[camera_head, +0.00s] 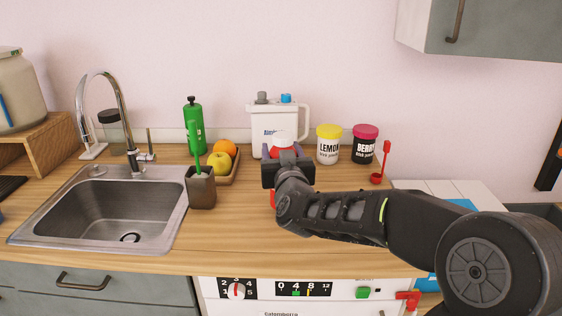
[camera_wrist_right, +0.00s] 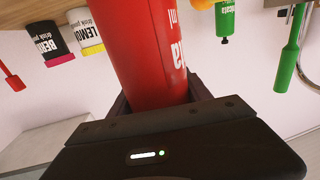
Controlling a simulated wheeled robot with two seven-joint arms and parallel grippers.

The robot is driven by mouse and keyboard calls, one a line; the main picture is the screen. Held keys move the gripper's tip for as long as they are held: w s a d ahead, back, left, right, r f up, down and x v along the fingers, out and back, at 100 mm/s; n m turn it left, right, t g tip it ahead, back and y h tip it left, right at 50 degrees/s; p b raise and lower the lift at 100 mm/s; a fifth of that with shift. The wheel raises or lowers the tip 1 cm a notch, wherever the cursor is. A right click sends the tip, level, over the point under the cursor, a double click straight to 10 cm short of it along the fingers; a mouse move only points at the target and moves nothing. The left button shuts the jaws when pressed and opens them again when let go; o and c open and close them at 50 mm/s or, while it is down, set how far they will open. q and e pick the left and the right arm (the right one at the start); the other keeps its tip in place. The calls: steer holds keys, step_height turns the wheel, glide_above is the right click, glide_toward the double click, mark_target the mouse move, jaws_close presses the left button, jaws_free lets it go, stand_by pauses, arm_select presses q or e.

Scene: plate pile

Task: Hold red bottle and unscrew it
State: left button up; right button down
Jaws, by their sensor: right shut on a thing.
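My right gripper (camera_head: 284,158) is shut on the bottle's body. In the right wrist view, which is upside down, the red bottle (camera_wrist_right: 150,50) with white lettering stands between the fingers of my right gripper (camera_wrist_right: 160,100). The cap is out of that view. I cannot tell whether the bottle touches the counter. My left gripper is not in view.
A white jug (camera_head: 270,118) stands behind the bottle. Yellow-lidded (camera_head: 328,146) and pink-lidded (camera_head: 365,146) jars and a red scoop (camera_head: 383,165) are right of it. A green bottle (camera_head: 194,128), fruit tray (camera_head: 232,178), brown holder (camera_head: 201,189) and sink (camera_head: 110,212) are left.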

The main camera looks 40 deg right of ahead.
step_height(320, 180, down, 2)
steer(key=shift+f, duration=0.2)
steer(key=shift+f+b, duration=0.15)
steer(key=shift+b, duration=0.15)
steer(key=shift+c, duration=2.3)
jaws_free()
steer(key=v, duration=1.2)
steer(key=shift+b, duration=0.45)
